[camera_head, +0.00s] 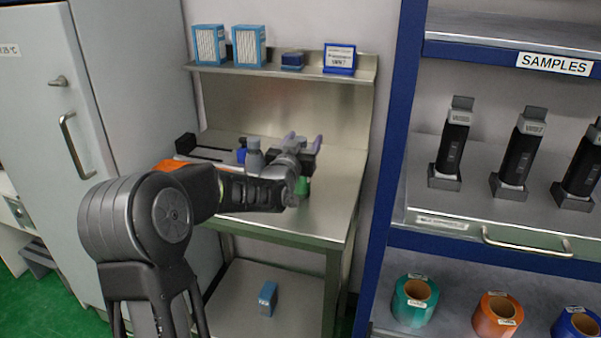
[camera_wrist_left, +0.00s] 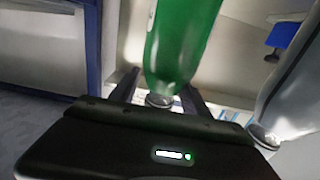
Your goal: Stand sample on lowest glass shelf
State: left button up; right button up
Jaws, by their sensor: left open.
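My left gripper (camera_head: 303,146) reaches over the steel bench in the head view. In the left wrist view its dark fingers (camera_wrist_left: 165,92) are open, with a green bottle (camera_wrist_left: 182,45) between or just beyond them; I cannot tell whether they touch it. Part of what looks like the same green bottle (camera_head: 303,186) shows below the gripper in the head view. A grey bottle (camera_head: 254,158) stands beside it on the bench, and a pale bottle (camera_wrist_left: 292,90) shows at the right of the wrist view. I cannot tell which object is the sample, or see a clearly glass shelf. My right gripper is out of view.
The bench (camera_head: 336,205) has a raised shelf (camera_head: 215,69) with boxes and a sign. A blue rack (camera_head: 394,150) at right holds several dark upright holders under a SAMPLES label, with tape rolls below. A fridge (camera_head: 35,120) stands left. A blue box (camera_head: 267,297) lies low.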

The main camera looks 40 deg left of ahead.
pick_arm(q)
jog(key=shift+c, duration=0.4)
grip_shut()
jog(key=shift+r, duration=0.1)
dwell(0.8)
